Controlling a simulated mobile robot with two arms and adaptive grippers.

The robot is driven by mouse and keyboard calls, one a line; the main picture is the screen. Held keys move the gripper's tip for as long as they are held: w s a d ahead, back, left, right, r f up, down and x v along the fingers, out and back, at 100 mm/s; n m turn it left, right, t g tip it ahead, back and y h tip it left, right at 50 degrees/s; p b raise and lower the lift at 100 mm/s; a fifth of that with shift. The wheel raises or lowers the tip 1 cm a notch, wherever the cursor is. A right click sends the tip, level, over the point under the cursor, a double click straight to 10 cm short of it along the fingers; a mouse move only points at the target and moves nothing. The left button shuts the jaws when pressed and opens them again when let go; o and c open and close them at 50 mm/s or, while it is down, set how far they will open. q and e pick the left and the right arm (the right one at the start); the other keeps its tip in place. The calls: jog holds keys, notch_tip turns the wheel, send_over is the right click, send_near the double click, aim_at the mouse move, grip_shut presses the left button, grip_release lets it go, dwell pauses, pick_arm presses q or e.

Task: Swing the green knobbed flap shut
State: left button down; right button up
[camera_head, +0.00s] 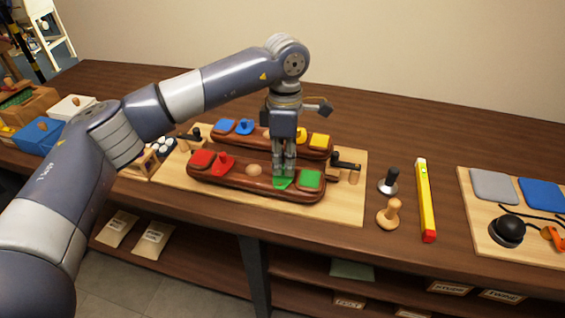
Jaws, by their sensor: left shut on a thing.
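The green flap (284,184) shows just under my left gripper (284,172), on the front wooden block (236,180). My left gripper points straight down and is shut on the flap's knob, which its fingers hide. The flap looks slightly tilted, but its exact angle is hard to tell. To its right is a flat green pad (310,178) on the same block. My right gripper is not in view.
A red knobbed flap (222,163) and red pad sit on the front block's left end. A rear block carries blue and yellow pieces (320,140). A black-handled clamp (346,165) stands at the right. A yellow level (425,200) lies farther right.

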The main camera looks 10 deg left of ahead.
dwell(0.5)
pick_arm(q)
jog(key=c, duration=1.5)
grip_release()
jog(key=shift+d, duration=0.1)
jog(key=shift+c, duration=0.2)
notch_tip(320, 180, up, 12)
jog(key=shift+w, duration=0.3)
